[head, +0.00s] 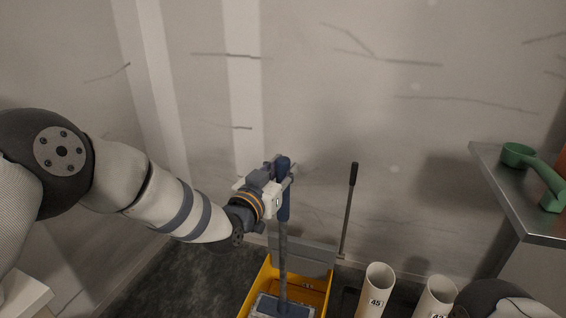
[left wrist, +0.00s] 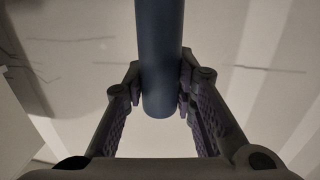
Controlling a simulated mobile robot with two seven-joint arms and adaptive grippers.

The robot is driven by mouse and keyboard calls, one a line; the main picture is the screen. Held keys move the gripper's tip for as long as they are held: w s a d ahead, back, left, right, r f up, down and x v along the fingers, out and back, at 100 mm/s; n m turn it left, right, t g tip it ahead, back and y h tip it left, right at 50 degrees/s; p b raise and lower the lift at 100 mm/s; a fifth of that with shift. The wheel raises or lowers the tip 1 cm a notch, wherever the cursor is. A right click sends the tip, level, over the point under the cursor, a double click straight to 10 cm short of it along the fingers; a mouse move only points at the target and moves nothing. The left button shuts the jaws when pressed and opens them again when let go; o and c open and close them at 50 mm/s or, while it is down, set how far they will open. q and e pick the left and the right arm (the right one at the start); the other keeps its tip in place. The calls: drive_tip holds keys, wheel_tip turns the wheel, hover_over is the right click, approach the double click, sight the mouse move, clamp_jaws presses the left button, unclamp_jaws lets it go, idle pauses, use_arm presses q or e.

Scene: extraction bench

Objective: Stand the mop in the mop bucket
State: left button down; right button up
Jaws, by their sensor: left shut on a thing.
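The mop has a blue grip and a grey pole (head: 283,245), and stands close to upright. My left gripper (head: 284,181) is shut on its blue grip near the top. In the left wrist view the blue grip (left wrist: 159,50) lies between both fingers of the gripper (left wrist: 160,88). The mop head (head: 284,308) shows low in the picture, within the outline of the yellow mop bucket (head: 257,288). The frame cuts off the bucket's lower part, and I cannot tell whether the head touches its floor. My right gripper is not in view.
The bucket's grey wringer (head: 305,261) has a raised lever with a black grip (head: 353,174). Two white tubes (head: 377,285) (head: 437,296) stand to its right. A metal bench (head: 510,205) at the right holds a green tool (head: 519,155). A cracked wall is behind.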

use_arm(q)
wheel_tip(320, 180, down, 18)
drive_tip(key=b, duration=1)
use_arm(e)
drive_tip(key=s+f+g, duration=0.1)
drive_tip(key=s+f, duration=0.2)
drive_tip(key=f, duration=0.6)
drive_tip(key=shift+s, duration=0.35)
use_arm(q)
drive_tip(key=c, duration=1.2)
unclamp_jaws()
drive_tip(key=shift+c, duration=0.2)
drive_tip(key=shift+f, duration=0.2)
drive_tip(key=shift+c, duration=0.6)
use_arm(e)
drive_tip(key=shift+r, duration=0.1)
use_arm(q)
drive_tip(key=p, duration=0.7)
approach(281, 234)
drive_tip(key=shift+w+d, duration=0.2)
drive_tip(key=shift+w, duration=0.3)
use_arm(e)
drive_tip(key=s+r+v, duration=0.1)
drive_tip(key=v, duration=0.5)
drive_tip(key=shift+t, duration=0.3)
